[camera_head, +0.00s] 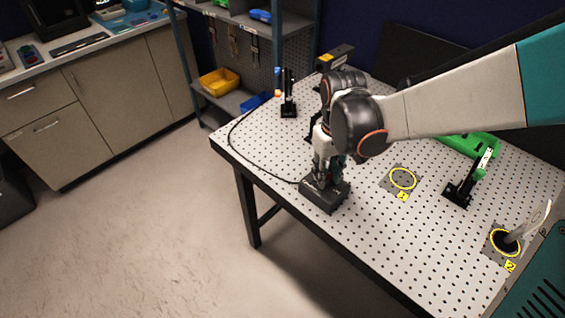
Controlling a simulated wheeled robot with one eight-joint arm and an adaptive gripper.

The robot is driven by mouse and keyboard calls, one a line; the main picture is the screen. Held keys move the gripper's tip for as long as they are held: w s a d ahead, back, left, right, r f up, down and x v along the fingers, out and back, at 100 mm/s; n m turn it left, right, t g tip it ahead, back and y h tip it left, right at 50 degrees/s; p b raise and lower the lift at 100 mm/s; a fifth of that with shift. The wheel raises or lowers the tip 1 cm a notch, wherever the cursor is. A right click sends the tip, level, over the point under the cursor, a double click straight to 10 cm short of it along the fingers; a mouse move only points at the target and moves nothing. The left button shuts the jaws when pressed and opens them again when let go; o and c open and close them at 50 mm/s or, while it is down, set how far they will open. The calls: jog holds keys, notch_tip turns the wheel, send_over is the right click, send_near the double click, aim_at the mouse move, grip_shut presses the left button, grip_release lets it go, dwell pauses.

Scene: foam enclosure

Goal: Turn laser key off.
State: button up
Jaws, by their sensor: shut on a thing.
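A black laser control box (325,195) stands on the near left part of the perforated table (290,147), with a black cable running from it. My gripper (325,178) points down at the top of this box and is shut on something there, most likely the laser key. The key itself is hidden by the gripper and too small to make out. My arm reaches in from the right, above the table.
A black post mount (288,108) stands at the far left of the table. A green part (468,146) and a black mount (458,193) are at the right. Yellow rings (403,179) mark spots on the table. A shelf holds a yellow bin (219,82).

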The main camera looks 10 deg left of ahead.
dwell(0.3)
jog(key=o, duration=1.1)
